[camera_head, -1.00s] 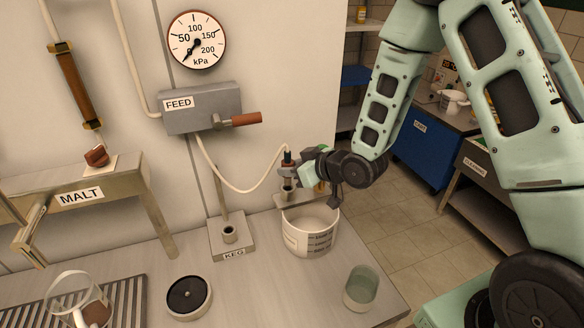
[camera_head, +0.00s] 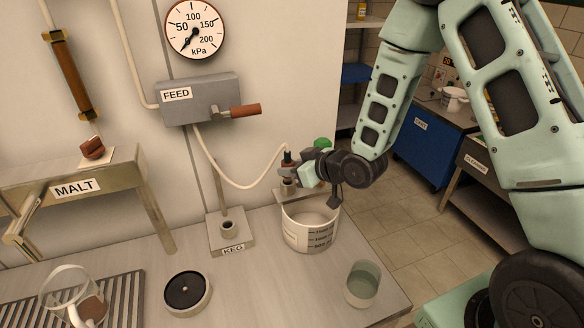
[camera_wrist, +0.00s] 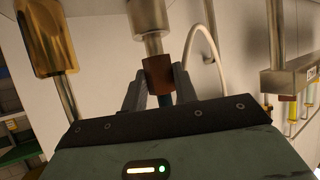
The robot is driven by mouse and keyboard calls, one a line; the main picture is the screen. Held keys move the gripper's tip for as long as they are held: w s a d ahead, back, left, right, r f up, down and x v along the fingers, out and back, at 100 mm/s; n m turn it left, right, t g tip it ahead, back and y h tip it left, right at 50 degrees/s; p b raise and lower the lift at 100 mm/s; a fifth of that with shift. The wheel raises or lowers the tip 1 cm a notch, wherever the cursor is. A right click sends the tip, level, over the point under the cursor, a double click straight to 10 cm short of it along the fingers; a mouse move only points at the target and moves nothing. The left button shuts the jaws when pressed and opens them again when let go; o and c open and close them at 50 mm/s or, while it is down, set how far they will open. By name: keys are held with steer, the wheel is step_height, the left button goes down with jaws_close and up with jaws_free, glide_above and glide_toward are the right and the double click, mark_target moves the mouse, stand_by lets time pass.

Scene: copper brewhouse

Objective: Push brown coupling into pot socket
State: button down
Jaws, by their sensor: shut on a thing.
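The brown coupling (camera_wrist: 158,75) is between my gripper's jaws in the wrist view, with a metal socket (camera_wrist: 148,18) directly against its end. In the head view my gripper (camera_head: 290,172) is shut on the coupling, whose dark top (camera_head: 287,158) shows with the pale hose (camera_head: 245,186) attached. The metal pot socket (camera_head: 288,187) is right below it, behind the white pot (camera_head: 309,230). Coupling and socket look in line and touching. The jaws hide how deep the coupling sits.
The KEG socket stand (camera_head: 228,230) is to the left of the pot. A glass beaker (camera_head: 362,285) stands near the right front edge, and a round dark-topped disc (camera_head: 188,292) at front left. The FEED box (camera_head: 200,103) with its brown handle (camera_head: 245,111) is above. A green round thing (camera_head: 322,143) shows behind my gripper.

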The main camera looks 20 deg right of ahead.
steer(key=shift+f+b, duration=0.85)
steer(key=shift+f, duration=0.1)
steer(key=c, duration=1)
jaws_free()
steer(key=shift+r, duration=0.1)
steer(key=p+v, duration=0.1)
steer(key=v, duration=0.4)
